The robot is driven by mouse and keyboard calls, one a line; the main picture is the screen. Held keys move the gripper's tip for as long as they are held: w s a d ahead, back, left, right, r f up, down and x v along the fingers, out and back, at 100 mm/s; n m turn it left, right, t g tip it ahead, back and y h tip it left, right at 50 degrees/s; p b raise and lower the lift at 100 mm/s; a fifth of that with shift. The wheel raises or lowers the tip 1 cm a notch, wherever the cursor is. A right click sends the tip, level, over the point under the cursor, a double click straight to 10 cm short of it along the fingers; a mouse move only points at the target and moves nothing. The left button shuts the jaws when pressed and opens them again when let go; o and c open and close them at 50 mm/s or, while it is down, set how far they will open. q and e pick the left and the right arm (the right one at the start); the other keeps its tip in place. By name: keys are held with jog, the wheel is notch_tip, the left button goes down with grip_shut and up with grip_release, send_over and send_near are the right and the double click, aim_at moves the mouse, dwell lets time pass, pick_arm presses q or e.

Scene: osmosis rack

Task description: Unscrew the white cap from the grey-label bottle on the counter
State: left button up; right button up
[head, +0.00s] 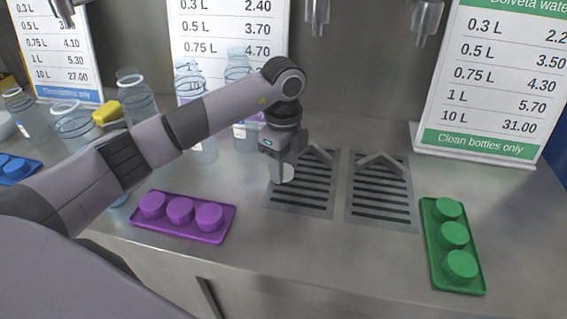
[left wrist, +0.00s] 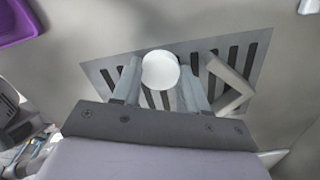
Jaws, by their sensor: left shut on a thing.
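My left gripper (head: 281,170) reaches in over the left drain grate and points down. Its fingers are shut on a round white cap (head: 288,174), which shows at the fingertips. The cap also shows between the two fingers in the left wrist view (left wrist: 160,70). No bottle body is visible under the cap, and no grey label can be made out in either view. My right gripper is not in view.
A purple tray (head: 185,233) with purple caps lies left of the left grate (head: 300,208). A green tray (head: 443,285) with green caps lies at the right. Several clear bottles (head: 137,95) stand behind my arm. The right grate (head: 380,190) is empty. Price boards (head: 490,150) stand at the back.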

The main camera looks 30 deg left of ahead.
pick_arm(q)
jog(key=shift+f, duration=0.2)
jog(key=o, duration=1.2)
jog(key=shift+r, duration=0.1)
jog(key=shift+c, duration=0.2)
notch_tip(320, 180, up, 12)
jog(key=shift+r+p, duration=0.2)
jog(key=shift+p, duration=0.15)
